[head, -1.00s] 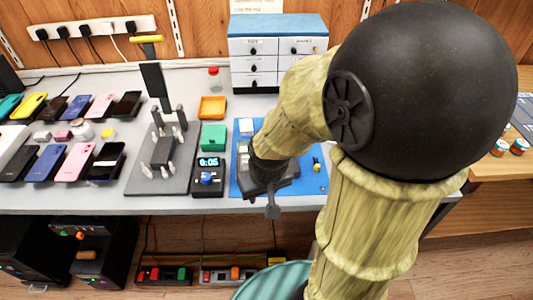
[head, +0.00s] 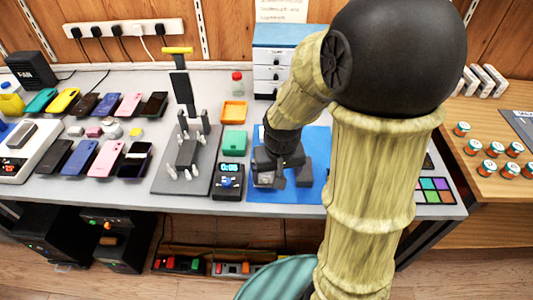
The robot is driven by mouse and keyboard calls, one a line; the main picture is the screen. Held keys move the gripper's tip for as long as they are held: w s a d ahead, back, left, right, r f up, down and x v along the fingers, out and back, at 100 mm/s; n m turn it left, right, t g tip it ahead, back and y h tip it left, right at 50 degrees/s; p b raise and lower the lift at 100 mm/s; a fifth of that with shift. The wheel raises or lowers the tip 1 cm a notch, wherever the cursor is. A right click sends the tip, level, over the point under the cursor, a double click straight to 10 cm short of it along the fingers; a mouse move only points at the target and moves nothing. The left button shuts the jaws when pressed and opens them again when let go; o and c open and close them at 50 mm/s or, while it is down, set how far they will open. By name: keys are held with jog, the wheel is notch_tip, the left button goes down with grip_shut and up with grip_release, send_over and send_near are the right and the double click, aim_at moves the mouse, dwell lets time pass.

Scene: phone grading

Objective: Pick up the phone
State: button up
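Several phones lie in two rows on the left of the grey workbench. The front row has a black phone (head: 53,157), a blue phone (head: 79,160), a pink phone (head: 106,159) and a dark-screened phone (head: 134,160). The back row has a teal phone (head: 42,101), a yellow phone (head: 63,100) and several others. My gripper (head: 286,183) is low over the blue mat (head: 320,143), to the right of all these phones. Its fingers are small and dark, and their opening is unclear. Whatever lies under it on the mat is hidden.
A grey press stand (head: 203,178) with a yellow handle and a small timer box (head: 228,182) stand between the phones and the mat. Orange (head: 234,112) and green (head: 235,142) trays sit behind. A drawer unit (head: 273,60) stands at the back. Jars (head: 473,147) sit on the right table.

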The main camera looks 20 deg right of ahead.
jog(key=w+r+m+g+p, duration=0.1)
jog(key=w+r+m+p, duration=0.1)
jog(key=w+r+p, duration=0.8)
jog(key=r+p, duration=0.1)
jog(key=p, duration=0.4)
jog(key=shift+w+d+m+g+p, duration=0.3)
jog(key=shift+w+d+g+p, duration=0.05)
jog(key=shift+w+g+p, duration=0.05)
jog(key=shift+f, duration=0.15)
notch_tip(320, 180, down, 12)
jog(key=shift+p, duration=0.75)
jog(key=shift+s+f, duration=0.1)
jog(key=f, duration=0.1)
jog(key=f+p, duration=0.1)
jog(key=f, duration=0.1)
jog(key=shift+s+a+f, duration=0.3)
jog(key=shift+f, duration=0.7)
